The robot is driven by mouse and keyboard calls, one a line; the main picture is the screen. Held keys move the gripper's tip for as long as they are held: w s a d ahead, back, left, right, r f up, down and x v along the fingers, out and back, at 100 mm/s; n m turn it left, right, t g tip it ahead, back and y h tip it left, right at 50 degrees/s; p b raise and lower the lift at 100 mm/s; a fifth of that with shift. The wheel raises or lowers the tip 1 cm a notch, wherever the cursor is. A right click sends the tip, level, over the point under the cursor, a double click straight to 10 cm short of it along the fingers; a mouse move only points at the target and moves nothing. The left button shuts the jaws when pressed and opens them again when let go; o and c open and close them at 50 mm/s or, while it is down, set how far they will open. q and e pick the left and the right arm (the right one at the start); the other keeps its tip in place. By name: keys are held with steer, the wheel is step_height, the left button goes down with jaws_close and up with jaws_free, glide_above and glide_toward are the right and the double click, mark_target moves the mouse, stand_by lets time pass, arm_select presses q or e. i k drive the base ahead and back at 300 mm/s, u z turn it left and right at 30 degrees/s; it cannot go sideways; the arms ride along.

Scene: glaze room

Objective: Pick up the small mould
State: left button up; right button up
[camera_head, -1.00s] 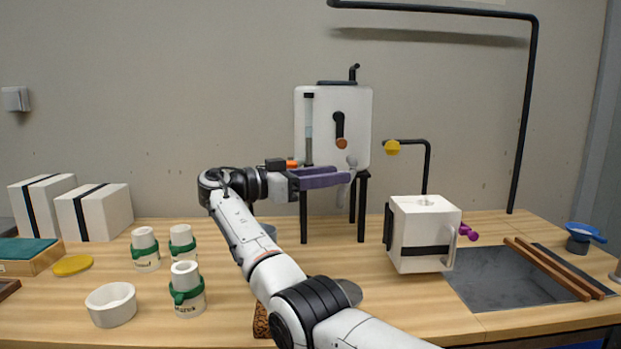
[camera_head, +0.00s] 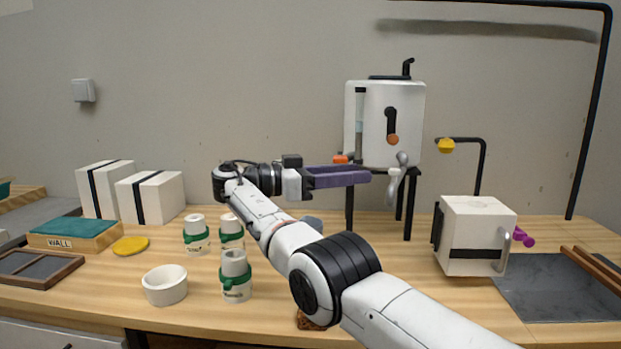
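Two white blocks with black straps, which look like moulds, stand side by side at the left back of the table: the rear-left one (camera_head: 112,182) and the front-right one (camera_head: 160,197). They look close in size, and I cannot tell for sure which is the small mould. My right gripper (camera_head: 345,178), with purple fingers, is to their right, in front of the white tank. Its fingers look apart, with nothing seen between them. My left gripper is out of view.
Several white green-banded containers (camera_head: 235,287), a white bowl (camera_head: 165,288) and a yellow disc (camera_head: 131,246) stand in front of the moulds. A green-topped box (camera_head: 60,241) is at left. A white tank (camera_head: 405,130) and white strapped box (camera_head: 475,225) stand right.

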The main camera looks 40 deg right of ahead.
mark_target(241, 294)
steer(key=k, duration=1)
